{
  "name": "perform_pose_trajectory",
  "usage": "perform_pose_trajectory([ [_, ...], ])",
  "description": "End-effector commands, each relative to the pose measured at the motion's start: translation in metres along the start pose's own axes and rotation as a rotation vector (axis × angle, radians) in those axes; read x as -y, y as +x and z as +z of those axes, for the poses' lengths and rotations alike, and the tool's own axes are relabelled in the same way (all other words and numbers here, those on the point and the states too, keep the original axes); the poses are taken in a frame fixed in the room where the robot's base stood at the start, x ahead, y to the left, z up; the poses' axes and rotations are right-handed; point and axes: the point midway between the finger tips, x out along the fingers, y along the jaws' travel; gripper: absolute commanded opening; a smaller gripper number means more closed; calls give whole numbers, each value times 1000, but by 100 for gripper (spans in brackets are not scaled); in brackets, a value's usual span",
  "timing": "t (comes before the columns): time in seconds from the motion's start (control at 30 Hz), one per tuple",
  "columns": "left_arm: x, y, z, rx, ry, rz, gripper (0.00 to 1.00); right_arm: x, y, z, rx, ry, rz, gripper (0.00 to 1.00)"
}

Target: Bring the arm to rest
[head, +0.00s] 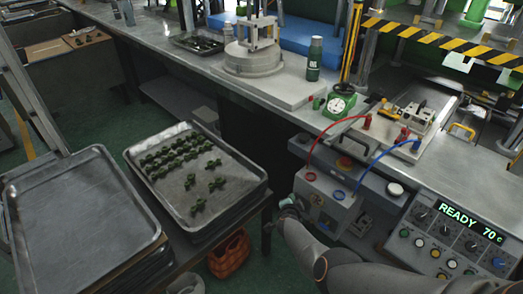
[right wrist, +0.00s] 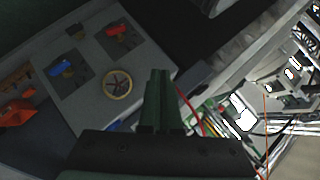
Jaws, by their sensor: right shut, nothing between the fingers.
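My right arm reaches in from the lower right in the head view. Its gripper (head: 289,204) is small and dark there, between the tray stand and the machine's control box. In the right wrist view the fingers of my right gripper (right wrist: 158,98) are together with nothing between them. The gripper looks free of the things around it. My left gripper is not in view.
A tray of green wax parts (head: 203,208) stands left of my right gripper. An empty tray (head: 84,218) is farther left. A control box (head: 322,196) with red and blue hoses is close on the right. A panel (head: 446,240) reads READY 70 C. An orange basket (head: 229,254) sits below.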

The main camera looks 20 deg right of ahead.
Motion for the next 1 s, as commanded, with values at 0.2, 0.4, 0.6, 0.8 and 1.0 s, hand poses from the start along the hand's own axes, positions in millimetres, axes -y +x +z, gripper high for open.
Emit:
perform_pose_trajectory([
  [0.2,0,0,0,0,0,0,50,-11,1,-9,-10,-44,-15,0],
  [0.4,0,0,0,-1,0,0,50,-54,-11,-38,-14,-308,-109,0],
  [0.6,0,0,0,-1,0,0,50,-86,-57,-32,74,-659,-232,0],
  [0.8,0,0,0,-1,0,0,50,-114,-137,8,228,-972,-343,0],
  [1.0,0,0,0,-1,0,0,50,-138,-237,51,394,-1194,-439,0],
])
